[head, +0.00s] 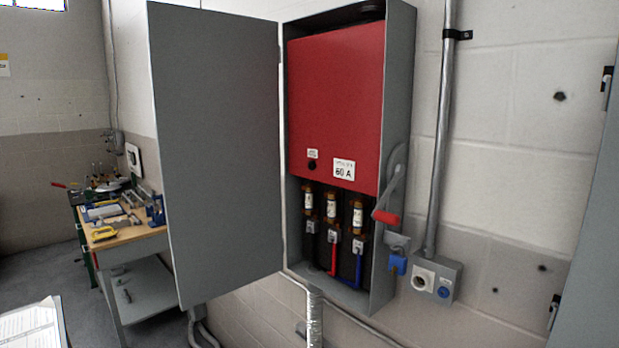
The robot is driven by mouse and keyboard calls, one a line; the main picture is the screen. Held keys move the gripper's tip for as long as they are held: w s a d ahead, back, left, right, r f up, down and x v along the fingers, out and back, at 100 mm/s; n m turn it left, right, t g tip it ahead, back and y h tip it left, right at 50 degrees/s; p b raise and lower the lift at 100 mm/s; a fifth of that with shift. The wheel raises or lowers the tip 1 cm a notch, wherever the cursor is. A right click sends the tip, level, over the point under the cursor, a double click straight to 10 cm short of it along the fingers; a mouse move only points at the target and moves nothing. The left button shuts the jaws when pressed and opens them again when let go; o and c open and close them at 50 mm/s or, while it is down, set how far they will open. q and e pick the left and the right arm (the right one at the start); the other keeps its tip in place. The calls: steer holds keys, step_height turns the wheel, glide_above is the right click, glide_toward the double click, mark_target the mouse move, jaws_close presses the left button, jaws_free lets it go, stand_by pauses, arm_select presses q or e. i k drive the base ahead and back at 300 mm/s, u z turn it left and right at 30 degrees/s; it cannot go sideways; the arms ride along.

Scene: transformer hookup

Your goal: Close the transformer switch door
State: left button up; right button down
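The transformer switch box (400,90) is a grey metal enclosure on the wall in the head view. Its grey door (215,150) is hinged on the box's left side and stands wide open, swung out to the left. Inside are a red cover panel (335,90) marked 60 A, several fuses (331,207) and red, blue and black cables below. A lever with a red handle (385,217) is on the box's right side, its grip end low. Neither of my grippers is in view.
A conduit (440,140) and a grey outlet box (437,280) are on the wall right of the switch box. A flexible conduit (315,320) hangs below it. A workbench (130,243) with tools stands behind the door at left. A grey panel edge (595,240) is at far right.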

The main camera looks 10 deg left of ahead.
mark_target(215, 76)
steer(key=z, duration=0.05)
steer(key=k, duration=0.55)
steer(key=u, duration=1.35)
steer(key=i, duration=1.55)
steer(key=u, duration=0.55)
